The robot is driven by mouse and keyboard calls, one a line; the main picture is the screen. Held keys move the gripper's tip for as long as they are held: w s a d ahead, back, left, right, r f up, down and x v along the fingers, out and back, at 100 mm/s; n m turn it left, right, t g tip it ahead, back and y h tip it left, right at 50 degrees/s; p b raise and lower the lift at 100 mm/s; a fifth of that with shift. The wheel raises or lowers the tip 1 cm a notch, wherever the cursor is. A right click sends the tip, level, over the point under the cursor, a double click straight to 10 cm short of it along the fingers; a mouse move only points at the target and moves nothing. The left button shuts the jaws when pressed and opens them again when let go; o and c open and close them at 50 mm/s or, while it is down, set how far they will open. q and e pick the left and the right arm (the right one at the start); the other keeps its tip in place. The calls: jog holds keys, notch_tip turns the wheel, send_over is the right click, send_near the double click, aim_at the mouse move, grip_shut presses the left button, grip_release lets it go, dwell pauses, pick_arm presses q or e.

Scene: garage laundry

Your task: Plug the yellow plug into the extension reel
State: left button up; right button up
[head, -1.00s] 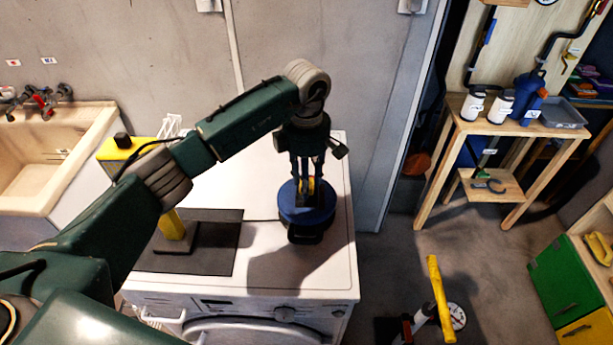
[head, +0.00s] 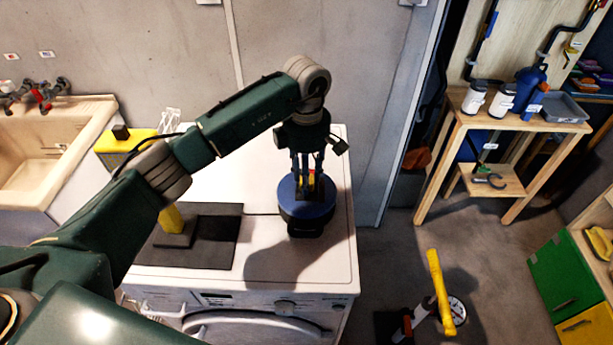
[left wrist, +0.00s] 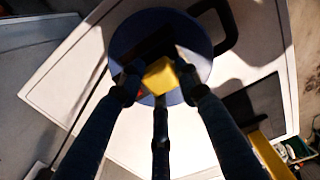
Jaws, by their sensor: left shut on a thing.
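The extension reel (head: 292,209) is a round blue drum with a black handle, standing on the white washing machine top. The yellow plug (left wrist: 160,76) is between the fingers of my left gripper (head: 309,184), right over the reel's upper face; it also shows in the head view as a small yellow patch. My left gripper is shut on the plug, and its fingers reach down to the top of the reel. In the left wrist view the reel (left wrist: 135,40) lies directly behind the plug. The fingers hide the sockets, so I cannot tell whether the plug is seated. My right gripper is out of view.
A dark mat (head: 220,250) with a yellow post (head: 173,218) lies left of the reel. The sink (head: 50,150) is at the far left. A wooden stand (head: 480,125) with bottles and a yellow-handled pump (head: 438,280) are to the right.

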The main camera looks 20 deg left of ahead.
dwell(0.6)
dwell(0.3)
pick_arm(q)
jog(key=shift+b, duration=0.4)
dwell(0.4)
jog(key=shift+f, duration=0.1)
jog(key=shift+f+b, duration=0.5)
jog(key=shift+f, duration=0.05)
dwell(0.3)
jog(key=o, duration=1.1)
jog(key=shift+o, duration=0.2)
